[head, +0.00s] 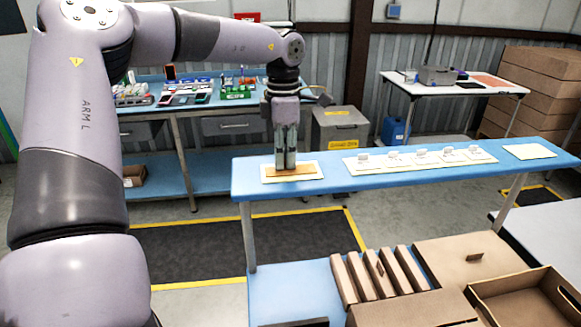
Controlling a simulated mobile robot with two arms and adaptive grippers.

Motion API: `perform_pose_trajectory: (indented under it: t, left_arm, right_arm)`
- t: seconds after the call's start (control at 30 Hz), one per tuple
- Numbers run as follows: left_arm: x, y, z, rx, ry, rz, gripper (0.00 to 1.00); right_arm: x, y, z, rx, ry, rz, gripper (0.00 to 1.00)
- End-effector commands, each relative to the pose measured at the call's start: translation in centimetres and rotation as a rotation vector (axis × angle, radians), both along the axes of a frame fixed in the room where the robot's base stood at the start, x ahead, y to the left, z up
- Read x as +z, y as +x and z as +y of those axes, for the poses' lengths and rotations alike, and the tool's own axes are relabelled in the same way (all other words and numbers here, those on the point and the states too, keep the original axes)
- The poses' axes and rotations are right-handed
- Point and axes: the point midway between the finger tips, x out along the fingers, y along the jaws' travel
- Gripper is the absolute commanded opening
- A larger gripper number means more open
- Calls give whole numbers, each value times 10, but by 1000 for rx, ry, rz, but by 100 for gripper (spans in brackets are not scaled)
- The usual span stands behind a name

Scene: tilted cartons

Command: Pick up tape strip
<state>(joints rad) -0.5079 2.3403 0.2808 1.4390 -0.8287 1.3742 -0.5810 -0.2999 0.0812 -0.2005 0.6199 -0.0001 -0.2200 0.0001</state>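A tan strip (303,171), which looks like the tape strip, lies on a pale pad (313,176) at the left end of the narrow blue bench (395,178). My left gripper (286,165) points straight down over the strip, with its fingertips at or just above it. The fingers look close together, and I cannot tell whether they grip the strip. The fingers hide part of the strip. My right gripper is not in view.
A long pale card (420,162) with several small white pieces lies mid-bench, and a yellowish sheet (529,151) lies at its right end. Cardboard pieces (378,273) and an open carton (530,302) fill the lower right. A grey bin (340,128) stands behind the bench.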

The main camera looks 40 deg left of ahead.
Motion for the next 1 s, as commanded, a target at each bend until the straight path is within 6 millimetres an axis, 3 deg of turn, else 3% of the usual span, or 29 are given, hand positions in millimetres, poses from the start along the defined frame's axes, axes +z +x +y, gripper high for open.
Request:
perform_pose_trajectory:
  t: [0.07,0.27,0.77,1.0]
  left_arm:
    - [0,0,0,0,0,0,13]
    - [0,0,0,0,1,-1,0]
    - [3,0,0,0,2,-1,0]
    - [24,1,1,0,3,-4,0]
  right_arm:
    - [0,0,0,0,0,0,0]
    - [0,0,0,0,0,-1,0]
    - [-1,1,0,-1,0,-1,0]
    - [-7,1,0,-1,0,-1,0]
